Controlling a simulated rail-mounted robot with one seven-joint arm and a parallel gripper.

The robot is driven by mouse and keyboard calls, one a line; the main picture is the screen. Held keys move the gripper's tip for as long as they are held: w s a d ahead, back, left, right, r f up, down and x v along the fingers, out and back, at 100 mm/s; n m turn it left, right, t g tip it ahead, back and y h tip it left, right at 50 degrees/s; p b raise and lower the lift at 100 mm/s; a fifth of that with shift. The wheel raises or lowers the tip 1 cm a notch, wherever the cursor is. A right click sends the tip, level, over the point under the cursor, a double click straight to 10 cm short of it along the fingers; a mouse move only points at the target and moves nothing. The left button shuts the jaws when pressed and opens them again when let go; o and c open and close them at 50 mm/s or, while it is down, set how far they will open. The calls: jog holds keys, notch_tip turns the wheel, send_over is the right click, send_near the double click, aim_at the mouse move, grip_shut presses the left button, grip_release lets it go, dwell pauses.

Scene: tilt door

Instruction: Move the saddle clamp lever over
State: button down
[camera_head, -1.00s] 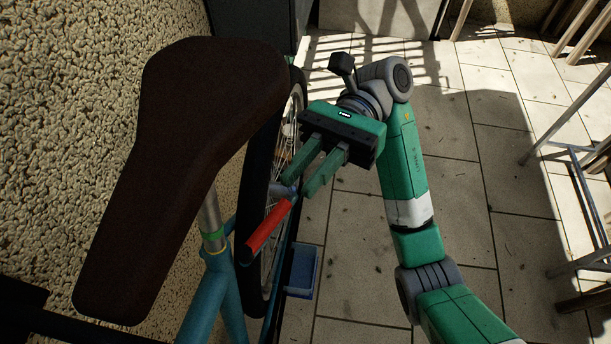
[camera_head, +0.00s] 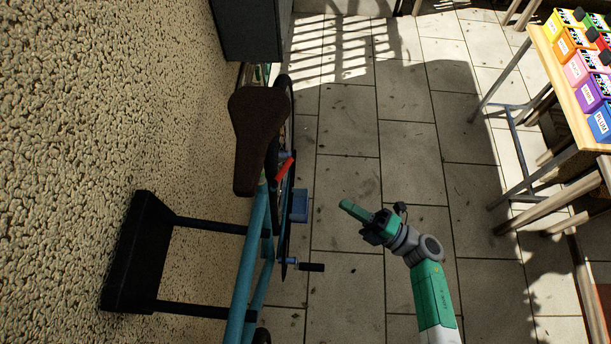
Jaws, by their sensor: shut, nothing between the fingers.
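The saddle clamp lever (camera_head: 285,170) is a short red handle on the bicycle, just right of the brown saddle (camera_head: 258,130). It slants from lower left to upper right beside the rear wheel. The seat post and most of the clamp are hidden under the saddle. My gripper (camera_head: 347,206) is to the right of and below the lever in the picture, well apart from it. Its green fingers are together, point to the upper left, and hold nothing.
A black wall rack (camera_head: 139,250) holds the teal frame (camera_head: 249,262). A blue pedal-like block (camera_head: 299,204) and a black-ended crank (camera_head: 311,267) stick out right. A table with coloured boxes (camera_head: 591,92) stands upper right. The tiled floor between is clear.

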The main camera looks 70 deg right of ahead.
aim_at(283, 171)
jog(key=p+x, duration=0.2)
jog(key=x, duration=1.2)
jog(key=shift+d, duration=0.2)
jog(key=shift+r, duration=0.1)
